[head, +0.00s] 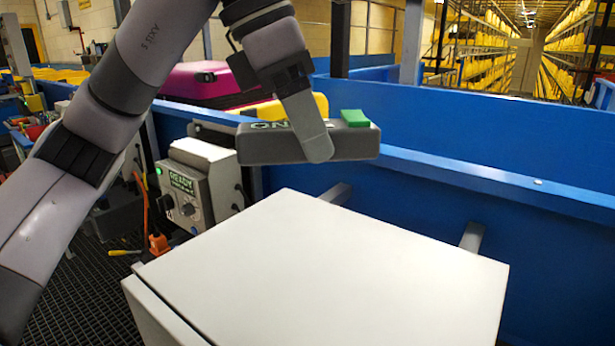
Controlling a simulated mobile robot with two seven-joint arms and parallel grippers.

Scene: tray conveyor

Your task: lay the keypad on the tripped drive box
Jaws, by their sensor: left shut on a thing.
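My left gripper (316,148) is shut on a long dark grey block, which I take to be the keypad (262,146). It has a green piece (354,118) on top at its right end and light lettering, partly hidden by the finger. It is held roughly level in the air, beyond the large white cabinet top. A light grey drive box (208,180) with a knob and a green display reading READY stands left of and a little below the keypad. No box in view shows a tripped sign. My right gripper is not in view.
A large white cabinet (330,265) with a bare, flat top fills the front middle. A blue side wall (470,165) runs behind it. Pink (196,80) and yellow cases lie beyond the wall. An orange cable (144,205) hangs at the left of the drive box.

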